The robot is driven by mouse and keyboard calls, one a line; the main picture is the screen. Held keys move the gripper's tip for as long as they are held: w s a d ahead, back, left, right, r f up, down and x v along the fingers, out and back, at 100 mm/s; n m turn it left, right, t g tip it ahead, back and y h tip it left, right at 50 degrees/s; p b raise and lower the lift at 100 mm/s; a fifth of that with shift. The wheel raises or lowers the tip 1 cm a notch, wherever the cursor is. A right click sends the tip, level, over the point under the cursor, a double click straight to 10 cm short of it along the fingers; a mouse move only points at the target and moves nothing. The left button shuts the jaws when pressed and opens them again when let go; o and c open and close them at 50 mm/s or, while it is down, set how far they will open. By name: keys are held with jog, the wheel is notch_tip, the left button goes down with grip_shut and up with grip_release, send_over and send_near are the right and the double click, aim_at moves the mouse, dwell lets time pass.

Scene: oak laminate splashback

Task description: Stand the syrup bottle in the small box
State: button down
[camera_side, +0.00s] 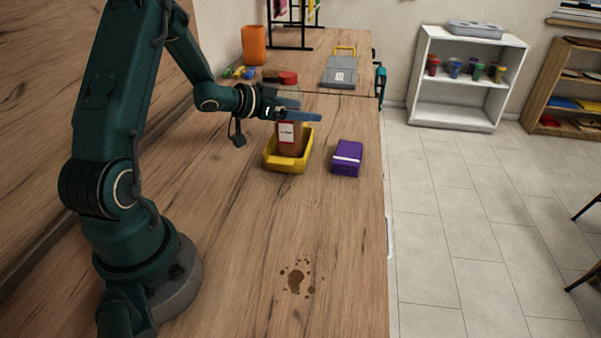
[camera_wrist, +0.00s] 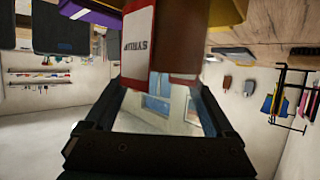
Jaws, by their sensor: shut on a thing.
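The syrup bottle (camera_side: 287,133) is brown with a red-edged white label. It looks about upright, with its lower part within the outline of the yellow small box (camera_side: 284,166) in the side view. I cannot tell whether its base touches the box floor. My gripper (camera_side: 300,114) is shut on the upper part of the bottle, above the box. In the wrist view, the bottle (camera_wrist: 187,38) sits between my fingers (camera_wrist: 160,95), and part of the yellow box (camera_wrist: 227,13) shows at the top beside it.
A purple box (camera_side: 347,158) lies just right of the yellow box. Behind are a red round thing (camera_side: 288,77), an orange container (camera_side: 254,45) and a grey case (camera_side: 341,73). A brown stain (camera_side: 296,278) marks the otherwise clear front of the worktop.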

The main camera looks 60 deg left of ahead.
jog(key=shift+f, duration=0.4)
grip_release()
jog(key=shift+f, duration=0.2)
jog(key=shift+r, duration=0.15)
jog(key=shift+s+r, duration=0.15)
jog(key=shift+s, duration=0.15)
jog(key=v, duration=0.6)
jog(key=shift+s, duration=0.4)
jog(key=shift+r, duration=0.15)
